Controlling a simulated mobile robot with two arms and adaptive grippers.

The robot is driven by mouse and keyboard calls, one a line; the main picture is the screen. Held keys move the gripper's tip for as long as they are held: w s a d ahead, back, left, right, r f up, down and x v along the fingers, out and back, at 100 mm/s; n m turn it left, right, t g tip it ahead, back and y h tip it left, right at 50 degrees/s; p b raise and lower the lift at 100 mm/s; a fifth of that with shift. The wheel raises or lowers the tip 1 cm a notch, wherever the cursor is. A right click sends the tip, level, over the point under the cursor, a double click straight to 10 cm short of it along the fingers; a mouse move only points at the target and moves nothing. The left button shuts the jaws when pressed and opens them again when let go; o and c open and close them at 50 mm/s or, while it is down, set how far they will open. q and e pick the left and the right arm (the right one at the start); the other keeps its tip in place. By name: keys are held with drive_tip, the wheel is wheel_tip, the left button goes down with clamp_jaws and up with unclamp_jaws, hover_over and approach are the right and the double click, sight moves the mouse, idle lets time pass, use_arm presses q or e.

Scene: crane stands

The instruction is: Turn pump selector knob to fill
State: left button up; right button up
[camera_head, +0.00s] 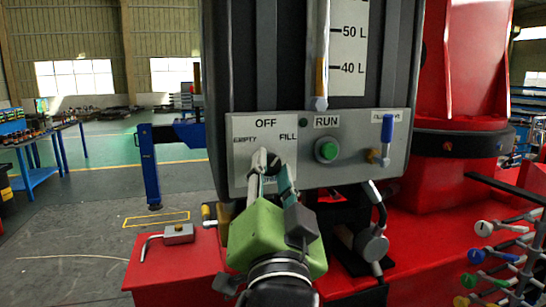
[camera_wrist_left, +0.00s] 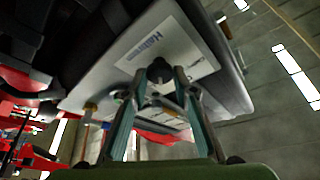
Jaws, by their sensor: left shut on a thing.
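The pump selector knob (camera_head: 262,157) is on the left of a light grey control panel (camera_head: 350,165), below the labels EMPTY, OFF and FILL. My left gripper (camera_head: 268,178), with a green body, reaches up to the panel from below and is shut on the knob. Its fingers hide much of the knob, so I cannot tell which label it points at. In the left wrist view the teal fingers (camera_wrist_left: 160,90) close in on both sides of the dark knob (camera_wrist_left: 158,72). My right gripper is not in view.
Right of the knob are a green RUN button (camera_head: 326,151) and a blue valve handle (camera_head: 387,128). A level gauge (camera_head: 348,50) is above. Red machine surfaces lie below, with a small grey box and bent lever (camera_head: 178,234) at left. Open floor lies further left.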

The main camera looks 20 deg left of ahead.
use_arm(q)
drive_tip(key=shift+a+r+m+h+p, duration=0.1)
drive_tip(key=shift+m+h+p, duration=0.3)
drive_tip(key=shift+m+p, duration=0.5)
drive_tip(key=o, duration=1)
drive_tip(key=shift+o, duration=0.2)
wheel_tip(320, 180, up, 10)
drive_tip(key=shift+w+f, duration=0.1)
